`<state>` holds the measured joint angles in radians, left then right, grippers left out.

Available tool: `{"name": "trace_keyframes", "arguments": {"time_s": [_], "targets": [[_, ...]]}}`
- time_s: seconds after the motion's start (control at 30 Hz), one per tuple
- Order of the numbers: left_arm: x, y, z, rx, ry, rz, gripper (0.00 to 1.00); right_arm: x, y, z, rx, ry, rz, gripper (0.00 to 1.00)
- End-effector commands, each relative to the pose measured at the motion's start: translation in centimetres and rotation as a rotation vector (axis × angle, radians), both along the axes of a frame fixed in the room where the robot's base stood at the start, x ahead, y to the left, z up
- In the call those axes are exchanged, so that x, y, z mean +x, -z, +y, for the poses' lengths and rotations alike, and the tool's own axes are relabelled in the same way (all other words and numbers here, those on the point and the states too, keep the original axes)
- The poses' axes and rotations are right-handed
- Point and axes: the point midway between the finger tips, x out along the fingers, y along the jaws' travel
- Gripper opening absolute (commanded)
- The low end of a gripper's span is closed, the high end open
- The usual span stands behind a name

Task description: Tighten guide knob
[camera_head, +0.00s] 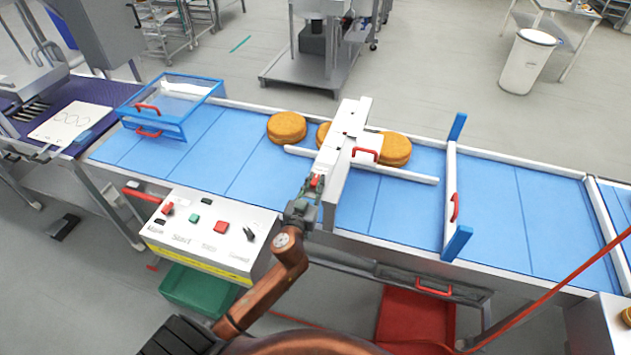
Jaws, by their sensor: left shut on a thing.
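The guide knob (316,182) is a small red part at the near end of the white guide bracket that spans the blue conveyor. My left gripper (309,193) reaches up to it from below, at the conveyor's near edge, and is shut on it. The fingers hide part of the knob. The white guide rail (400,175) runs along the belt under the bracket. Several round golden cakes (287,127) stand in a row behind the rail, one partly hidden by the bracket. My right gripper is not in view.
A control box (205,228) with buttons and a switch stands left of my arm. A blue-framed clear guard (172,105) covers the belt at the left. A white gate with blue ends (451,190) crosses the belt at the right. Green and red bins (198,290) sit below.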

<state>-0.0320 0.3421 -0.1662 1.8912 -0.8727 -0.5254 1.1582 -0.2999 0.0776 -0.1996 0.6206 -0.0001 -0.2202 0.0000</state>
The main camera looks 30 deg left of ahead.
Motion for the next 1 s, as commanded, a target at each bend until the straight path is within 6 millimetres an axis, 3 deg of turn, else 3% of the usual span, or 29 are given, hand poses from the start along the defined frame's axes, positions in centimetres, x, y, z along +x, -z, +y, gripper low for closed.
{"name": "trace_keyframes", "arguments": {"time_s": [0.13, 0.57, 1.0], "targets": [[0.0, 0.0, 0.0, 0.0, 0.0, 0.0, 0.0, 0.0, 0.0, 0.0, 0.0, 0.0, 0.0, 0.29], [-0.1, 0.0, 0.1, 0.0, 0.054, 0.002, 0.0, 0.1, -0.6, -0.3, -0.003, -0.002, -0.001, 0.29], [0.0, -0.3, 0.0, 0.006, 0.395, 0.004, 0.0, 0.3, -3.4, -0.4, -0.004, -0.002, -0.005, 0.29]]}}
